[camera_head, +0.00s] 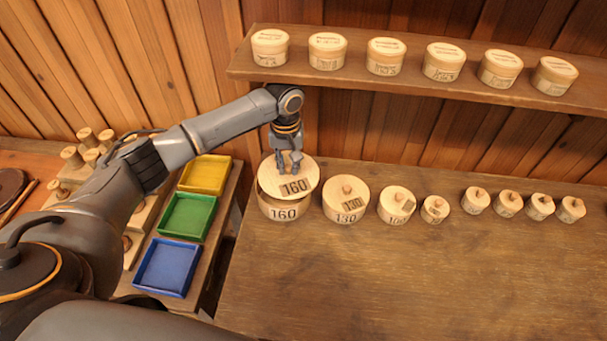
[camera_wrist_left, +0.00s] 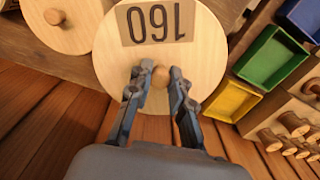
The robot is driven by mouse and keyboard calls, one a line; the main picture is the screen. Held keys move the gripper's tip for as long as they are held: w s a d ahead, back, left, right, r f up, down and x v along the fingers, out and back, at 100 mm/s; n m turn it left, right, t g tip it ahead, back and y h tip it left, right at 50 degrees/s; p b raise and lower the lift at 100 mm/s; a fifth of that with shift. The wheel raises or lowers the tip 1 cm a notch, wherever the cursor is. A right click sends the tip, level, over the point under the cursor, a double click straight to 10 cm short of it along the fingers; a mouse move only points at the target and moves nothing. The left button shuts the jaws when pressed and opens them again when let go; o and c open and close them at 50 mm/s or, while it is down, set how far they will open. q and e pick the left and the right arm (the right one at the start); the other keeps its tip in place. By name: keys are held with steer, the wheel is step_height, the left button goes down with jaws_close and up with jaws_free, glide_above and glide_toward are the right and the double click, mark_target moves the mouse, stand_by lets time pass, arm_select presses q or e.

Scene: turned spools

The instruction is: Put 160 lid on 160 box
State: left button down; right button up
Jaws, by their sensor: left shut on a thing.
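The 160 lid (camera_head: 306,185) is a round pale wooden disc with a dark "160" label and a small knob. My left gripper (camera_head: 289,166) is shut on its knob. The lid is tilted over the open top of the 160 box (camera_head: 284,210), a round wooden box with "160" on its front. Whether lid and rim touch, I cannot tell. In the left wrist view the fingers (camera_wrist_left: 160,82) are on either side of the knob, and the lid (camera_wrist_left: 200,50) hides the box. My right gripper is not in view.
The lidded 130 box (camera_head: 345,212) stands close on the right, with several smaller lidded boxes further along the table (camera_head: 400,280). Blue (camera_head: 166,267), green (camera_head: 188,216) and yellow (camera_head: 205,174) trays lie at the left. A shelf (camera_head: 420,86) with several round boxes runs above. The table front is clear.

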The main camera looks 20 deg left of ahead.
arm_select(q)
steer(key=shift+w+a+r, duration=0.1)
steer(key=shift+w+a, duration=0.1)
steer(key=shift+a, duration=0.9)
step_height(320, 180, down, 3)
steer(key=b, duration=0.3)
steer(key=f+b, duration=0.1)
steer(key=b, duration=0.2)
steer(key=shift+f, duration=0.35)
steer(key=shift+p, duration=0.6)
steer(key=shift+f, duration=0.2)
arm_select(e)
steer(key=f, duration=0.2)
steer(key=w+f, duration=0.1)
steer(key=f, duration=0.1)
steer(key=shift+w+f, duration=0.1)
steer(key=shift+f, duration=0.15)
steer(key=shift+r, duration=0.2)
